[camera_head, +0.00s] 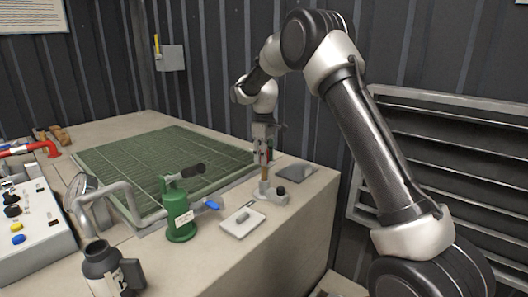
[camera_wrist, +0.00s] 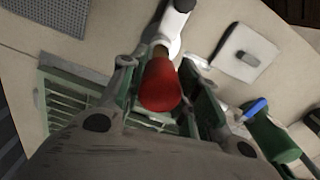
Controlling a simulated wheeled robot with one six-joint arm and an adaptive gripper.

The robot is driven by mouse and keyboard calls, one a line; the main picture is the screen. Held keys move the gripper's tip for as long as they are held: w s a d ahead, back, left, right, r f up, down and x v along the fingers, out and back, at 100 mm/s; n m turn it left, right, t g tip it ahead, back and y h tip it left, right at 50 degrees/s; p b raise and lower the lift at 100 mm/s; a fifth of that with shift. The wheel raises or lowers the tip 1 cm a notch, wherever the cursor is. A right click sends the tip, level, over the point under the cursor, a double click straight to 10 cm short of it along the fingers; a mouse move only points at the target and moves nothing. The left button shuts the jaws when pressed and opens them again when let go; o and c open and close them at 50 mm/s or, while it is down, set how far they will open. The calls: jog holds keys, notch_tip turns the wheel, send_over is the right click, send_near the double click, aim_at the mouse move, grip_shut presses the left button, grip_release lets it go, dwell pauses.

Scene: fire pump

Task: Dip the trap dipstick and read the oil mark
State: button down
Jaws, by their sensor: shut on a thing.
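My gripper (camera_head: 263,148) points down over the right end of the bench. It is shut on the trap dipstick, whose red rounded top (camera_wrist: 161,86) sits between the two fingers (camera_wrist: 160,72) in the wrist view. In the head view, a short brownish length of the dipstick (camera_head: 264,172) shows below the fingers. It lines up with the small pale trap fitting (camera_head: 271,194), which also shows in the wrist view as a white tube (camera_wrist: 174,24). I cannot tell how deep the dipstick sits in it. Any oil mark is hidden.
A white plate (camera_head: 242,222) lies in front of the fitting, and a dark grey pad (camera_head: 295,172) behind it. A green grid mat (camera_head: 150,160) covers the bench middle. The wall is close behind.

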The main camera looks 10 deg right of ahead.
jog(key=shift+f, duration=0.2)
jog(key=c, duration=1)
grip_release()
notch_tip(320, 180, up, 12)
